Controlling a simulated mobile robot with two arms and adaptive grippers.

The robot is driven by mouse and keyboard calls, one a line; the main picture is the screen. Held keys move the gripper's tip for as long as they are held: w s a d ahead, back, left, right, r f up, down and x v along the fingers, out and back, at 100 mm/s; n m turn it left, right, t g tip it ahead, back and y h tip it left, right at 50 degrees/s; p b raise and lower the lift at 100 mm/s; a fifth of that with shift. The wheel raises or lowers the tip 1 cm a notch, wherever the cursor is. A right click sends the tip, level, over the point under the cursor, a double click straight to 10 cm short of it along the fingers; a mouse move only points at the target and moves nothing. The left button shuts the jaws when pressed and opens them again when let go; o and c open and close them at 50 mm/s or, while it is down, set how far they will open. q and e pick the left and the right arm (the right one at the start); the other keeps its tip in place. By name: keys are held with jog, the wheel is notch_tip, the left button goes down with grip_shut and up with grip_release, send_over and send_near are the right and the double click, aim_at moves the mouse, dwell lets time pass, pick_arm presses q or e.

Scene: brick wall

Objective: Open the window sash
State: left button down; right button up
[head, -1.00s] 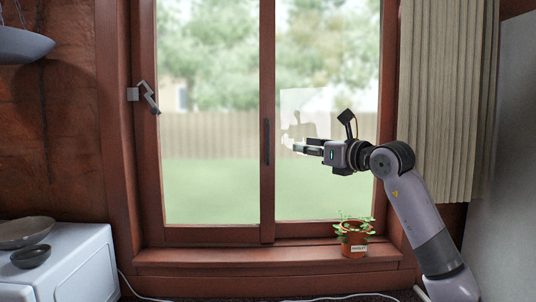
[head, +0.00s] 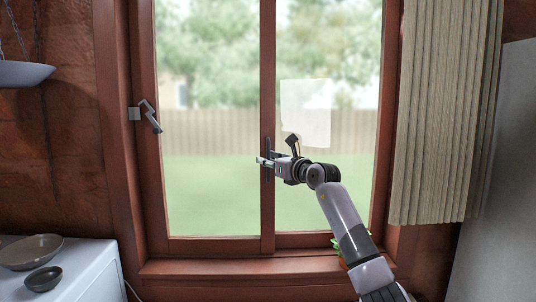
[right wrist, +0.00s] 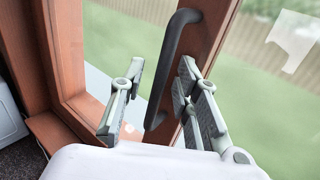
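The window sash (head: 210,244) has a reddish-brown wooden frame and clear glass. A dark vertical handle (head: 267,145) is fixed on its middle stile. It shows in the right wrist view as a black bow handle (right wrist: 174,60). My right gripper (head: 262,161) is at the lower part of the handle. In the right wrist view its two fingers (right wrist: 158,92) stand apart on either side of the handle, with gaps visible. A grey latch (head: 146,114) sits on the left frame post, its lever angled down to the right. My left gripper is not in view.
A beige curtain (head: 440,120) hangs at the right. A white appliance (head: 85,275) with dark bowls stands lower left. A hanging pan (head: 22,74) is at upper left.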

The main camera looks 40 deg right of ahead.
jog(key=shift+w, duration=0.2)
jog(key=shift+c, duration=0.5)
grip_shut()
dwell(0.4)
